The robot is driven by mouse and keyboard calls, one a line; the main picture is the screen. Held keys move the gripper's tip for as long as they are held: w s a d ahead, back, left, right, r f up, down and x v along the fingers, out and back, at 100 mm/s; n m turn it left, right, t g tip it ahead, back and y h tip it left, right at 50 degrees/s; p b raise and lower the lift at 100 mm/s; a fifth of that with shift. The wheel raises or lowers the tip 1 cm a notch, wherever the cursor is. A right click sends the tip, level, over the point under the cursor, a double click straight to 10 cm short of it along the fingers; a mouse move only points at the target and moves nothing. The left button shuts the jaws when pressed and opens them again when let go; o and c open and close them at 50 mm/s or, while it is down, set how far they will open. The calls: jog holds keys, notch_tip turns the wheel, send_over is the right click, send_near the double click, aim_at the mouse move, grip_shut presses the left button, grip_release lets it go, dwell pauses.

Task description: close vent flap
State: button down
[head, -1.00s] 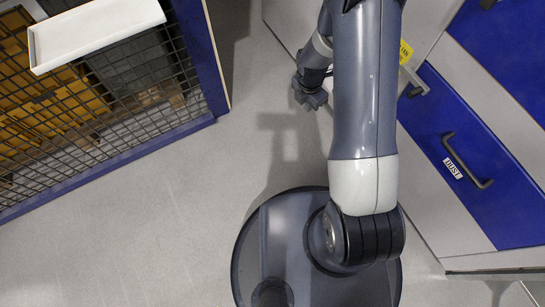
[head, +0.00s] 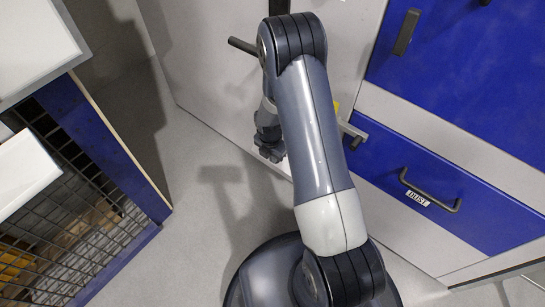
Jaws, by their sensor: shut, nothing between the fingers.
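My gripper (head: 272,152) hangs at the left of my arm, above the floor and in front of the pale cabinet front. Its fingers are small and partly hidden, and it appears shut and empty. It is apart from the cabinet's blue parts. No part is clearly marked as the vent flap. A blue panel labelled DUST (head: 452,192) with a dark bar handle (head: 428,191) is at the right. A larger blue panel (head: 470,70) with a dark handle (head: 406,32) is above it. My arm hides part of the cabinet front.
A grey latch-like piece (head: 352,131) juts out beside my arm, near a partly hidden yellow label. A dark rod (head: 243,46) sticks out left of my upper arm. A blue-framed mesh cage (head: 85,225) and white trays stand at the left. Grey floor (head: 190,240) is clear between.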

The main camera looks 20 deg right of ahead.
jog(key=shift+f, duration=0.15)
jog(key=f+b, duration=0.1)
jog(key=b, duration=0.1)
jog(key=h+b, duration=0.1)
jog(key=b, duration=0.1)
jog(key=shift+w+d+f+t, duration=0.2)
jog(key=shift+f+t, duration=0.2)
jog(key=b, duration=0.1)
jog(key=f+h+b, duration=0.1)
jog(key=b, duration=0.1)
jog(key=shift+w+d+f+t, duration=0.25)
jog(key=shift+d+t, duration=0.15)
jog(key=shift+w+d+f+b, duration=0.4)
jog(key=shift+d+f, duration=0.05)
jog(key=shift+d, duration=0.1)
jog(key=shift+w+d+f+p, duration=0.4)
jog(key=shift+w+d+f, duration=0.15)
jog(key=shift+d+f, duration=0.15)
jog(key=shift+w+d+f+p, duration=0.35)
jog(key=shift+w+d+f, duration=0.2)
jog(key=shift+d, duration=0.25)
